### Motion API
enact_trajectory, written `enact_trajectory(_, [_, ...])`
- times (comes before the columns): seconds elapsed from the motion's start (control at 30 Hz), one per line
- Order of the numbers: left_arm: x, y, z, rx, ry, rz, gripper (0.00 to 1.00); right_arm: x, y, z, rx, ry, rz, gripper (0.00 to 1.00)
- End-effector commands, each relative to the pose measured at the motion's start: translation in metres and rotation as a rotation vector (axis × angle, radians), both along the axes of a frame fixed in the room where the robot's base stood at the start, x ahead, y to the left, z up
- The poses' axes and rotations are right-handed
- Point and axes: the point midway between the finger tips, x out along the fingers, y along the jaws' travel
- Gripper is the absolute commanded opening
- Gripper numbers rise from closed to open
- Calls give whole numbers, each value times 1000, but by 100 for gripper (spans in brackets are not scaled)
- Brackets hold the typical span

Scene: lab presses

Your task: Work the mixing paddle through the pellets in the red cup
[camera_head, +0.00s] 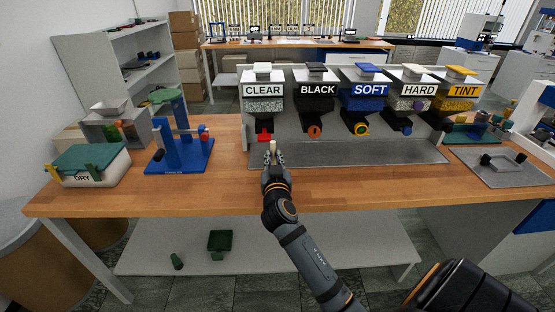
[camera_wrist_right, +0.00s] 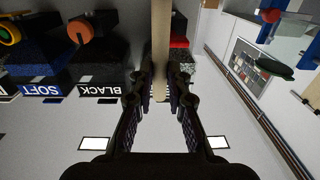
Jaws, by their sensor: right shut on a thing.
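My right gripper (camera_head: 274,160) is in front of the CLEAR dispenser, its fingers shut on a pale, narrow stick that looks like the mixing paddle (camera_head: 272,147). The paddle stands about upright in the head view. In the right wrist view the paddle (camera_wrist_right: 160,35) runs between the fingers of the right gripper (camera_wrist_right: 161,82). A red piece (camera_head: 264,135) shows just behind the paddle, under the CLEAR dispenser; it also shows in the wrist view (camera_wrist_right: 179,41). I cannot tell whether it is the red cup or a dispenser part. No pellets are visible in a cup. My left gripper is not in view.
A row of labelled dispensers stands behind a grey tray (camera_head: 350,153) on the wooden bench (camera_head: 215,183). A blue press (camera_head: 178,155) and a DRY box (camera_head: 90,166) stand at left. A metal plate (camera_head: 500,170) lies at right. The bench front is mostly clear.

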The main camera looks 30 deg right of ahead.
Motion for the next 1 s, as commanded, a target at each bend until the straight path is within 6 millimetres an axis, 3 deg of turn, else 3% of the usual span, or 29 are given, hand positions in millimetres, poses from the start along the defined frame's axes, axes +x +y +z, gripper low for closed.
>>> enact_trajectory(0.27, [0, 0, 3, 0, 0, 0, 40, 0, 0, 4, -2, -1, 0, 0])
enact_trajectory(0.57, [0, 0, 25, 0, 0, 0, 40, 2, -11, 35, -3, -2, 0, 0])
enact_trajectory(0.87, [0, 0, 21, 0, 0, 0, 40, 2, -11, 31, 0, -1, 0, 0])
enact_trajectory(1.0, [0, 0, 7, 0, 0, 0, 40, -2, -9, 18, 0, -1, 0, 0])
